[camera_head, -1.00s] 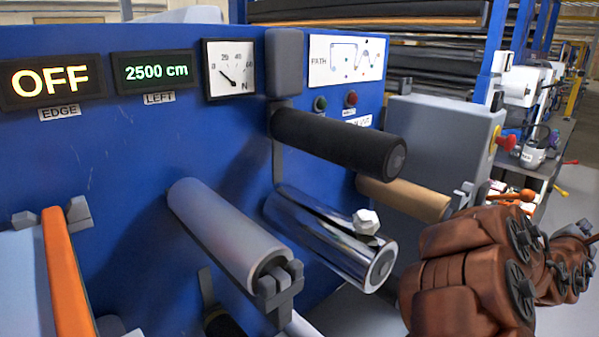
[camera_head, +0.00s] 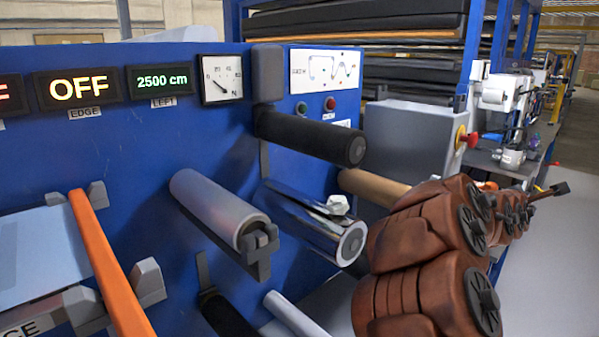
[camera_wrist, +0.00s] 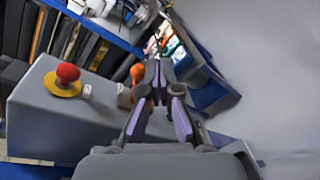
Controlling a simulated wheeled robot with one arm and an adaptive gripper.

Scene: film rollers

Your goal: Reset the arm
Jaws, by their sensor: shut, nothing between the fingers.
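My brown, bulky arm (camera_head: 425,250) reaches from the lower right of the head view toward the right background. In the wrist view, my gripper (camera_wrist: 159,98) has dark fingers with purple inner pads. It is shut and empty, and it is in the air above the floor beside a grey box with a red mushroom button (camera_wrist: 67,73). The dark tip at the arm's far end in the head view is small, and its fingers cannot be made out there.
The blue machine panel (camera_head: 130,150) carries a black roller (camera_head: 305,136), a grey roller (camera_head: 215,205), a shiny roller (camera_head: 310,220) and a tan roller (camera_head: 372,187) near my arm. The grey box (camera_head: 410,140) stands behind them. Open floor (camera_head: 550,270) lies at right.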

